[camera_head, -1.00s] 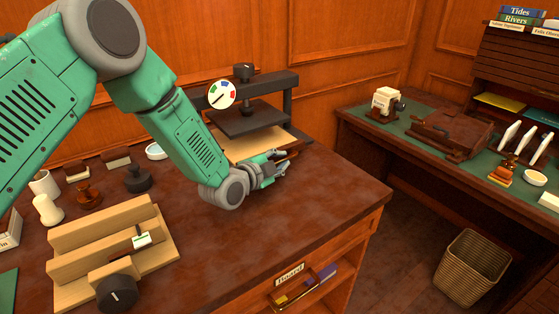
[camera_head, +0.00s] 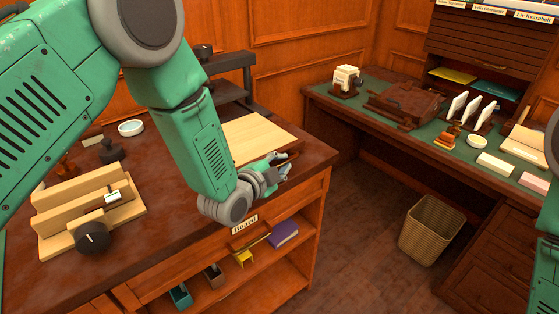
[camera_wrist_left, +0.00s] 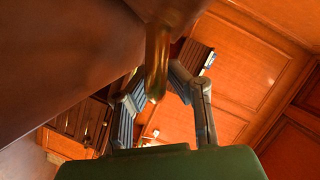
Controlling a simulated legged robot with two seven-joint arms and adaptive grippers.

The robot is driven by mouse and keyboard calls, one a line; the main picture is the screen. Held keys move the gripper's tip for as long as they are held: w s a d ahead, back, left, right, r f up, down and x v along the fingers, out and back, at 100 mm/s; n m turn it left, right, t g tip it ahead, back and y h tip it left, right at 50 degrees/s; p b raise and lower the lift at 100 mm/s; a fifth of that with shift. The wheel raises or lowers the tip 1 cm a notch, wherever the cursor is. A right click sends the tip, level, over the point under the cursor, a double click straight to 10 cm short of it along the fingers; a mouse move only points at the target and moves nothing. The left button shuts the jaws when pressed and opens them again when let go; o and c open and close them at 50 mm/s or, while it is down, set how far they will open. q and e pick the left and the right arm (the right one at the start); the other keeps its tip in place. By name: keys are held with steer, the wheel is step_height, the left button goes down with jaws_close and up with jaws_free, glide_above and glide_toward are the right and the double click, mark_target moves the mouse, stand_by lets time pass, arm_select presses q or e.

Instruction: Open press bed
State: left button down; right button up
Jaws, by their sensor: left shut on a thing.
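The press (camera_head: 232,62) stands on the brown desk, its dark frame partly hidden behind my left arm. Its pale wooden bed (camera_head: 262,135) extends out in front of the frame, toward the desk's front edge. My left gripper (camera_head: 280,168) is at the bed's front edge. In the left wrist view, the left fingers (camera_wrist_left: 160,98) are around a brass-coloured handle (camera_wrist_left: 158,55) and shut on it. The exact finger contact is dim there. My right gripper is out of view; only part of my right arm shows at the right edge.
A wooden jig (camera_head: 88,212) with a black knob sits on the desk at left. Below the desk top is an open shelf (camera_head: 285,262) with several items. A wicker basket (camera_head: 432,228) stands on the floor. A second desk (camera_head: 335,103) at right holds several objects.

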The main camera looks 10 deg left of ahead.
arm_select(q)
steer(key=shift+s+d+f, duration=0.35)
steer(key=shift+s+f, duration=0.05)
steer(key=shift+s, duration=0.15)
steer(key=c, duration=1.6)
jaws_free()
steer(key=shift+w+a+r, duration=0.15)
steer(key=shift+a, duration=0.2)
steer(key=shift+v, duration=5.95)
steer(key=shift+d, duration=0.1)
